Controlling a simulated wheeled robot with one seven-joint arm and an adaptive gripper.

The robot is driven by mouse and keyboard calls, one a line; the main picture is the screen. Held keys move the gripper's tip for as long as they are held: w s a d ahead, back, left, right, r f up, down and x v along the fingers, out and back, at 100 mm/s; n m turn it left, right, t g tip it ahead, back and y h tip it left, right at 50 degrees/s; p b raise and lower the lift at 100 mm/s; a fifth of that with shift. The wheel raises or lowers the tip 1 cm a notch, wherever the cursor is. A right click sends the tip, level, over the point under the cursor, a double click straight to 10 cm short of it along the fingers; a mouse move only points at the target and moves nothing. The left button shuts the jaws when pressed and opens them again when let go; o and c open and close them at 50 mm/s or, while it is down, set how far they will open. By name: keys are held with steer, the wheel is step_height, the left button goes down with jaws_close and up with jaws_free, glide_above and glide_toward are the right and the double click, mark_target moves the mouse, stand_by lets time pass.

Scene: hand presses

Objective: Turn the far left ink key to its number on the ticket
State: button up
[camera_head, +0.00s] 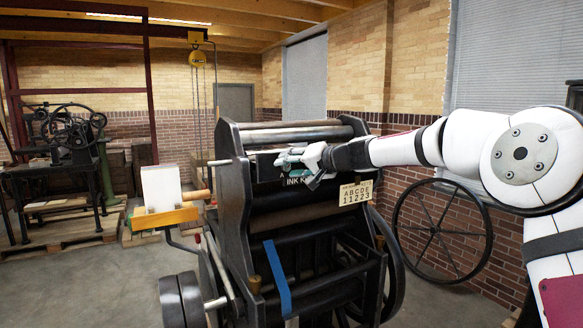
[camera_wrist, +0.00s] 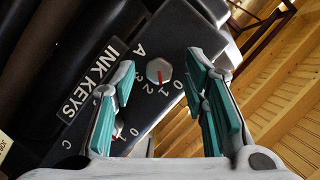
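The ticket (camera_head: 355,192) on the press front reads A B C D E over 1 1 2 2 3. The black ink key panel (camera_wrist: 174,42) shows tilted in the wrist view, with the words INK KEYS. Key A (camera_wrist: 159,70) is a grey round knob with a red pointer line; it points toward the scale side, but its exact number is hard to read. My gripper (camera_wrist: 161,72) is open and empty, its teal-padded fingers either side of key A in the picture; contact is not clear. Another key (camera_wrist: 117,130) is partly hidden by the left finger. In the head view my gripper (camera_head: 306,165) is at the panel and covers most keys.
The black press (camera_head: 240,190) has rollers above the panel and a blue strap (camera_head: 277,280) below. A wooden tray with a white paper stack (camera_head: 161,188) stands at its left. A large spoked wheel (camera_head: 441,232) is at the right, below my arm.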

steer(key=shift+d, duration=0.1)
steer(key=v, duration=1.2)
steer(key=s+f+n+g+h, duration=0.1)
steer(key=s+f+g+h, duration=0.15)
steer(key=s, duration=0.65)
steer(key=s+f+n+g+h, duration=0.1)
steer(key=s+f+h, duration=0.15)
steer(key=s, duration=0.65)
steer(key=s+d+f+h, duration=0.2)
steer(key=s+d, duration=0.4)
steer(key=s, duration=0.3)
steer(key=s+d+f+m+h, duration=0.1)
steer(key=s+d+f+h, duration=0.1)
steer(key=s+d, duration=0.4)
steer(key=s+d+f+h, duration=0.2)
steer(key=s+d+f, duration=0.2)
steer(key=s, duration=0.7)
steer(key=shift+s+d+m+g, duration=0.3)
steer(key=shift+d+g, duration=0.05)
steer(key=shift+d, duration=0.6)
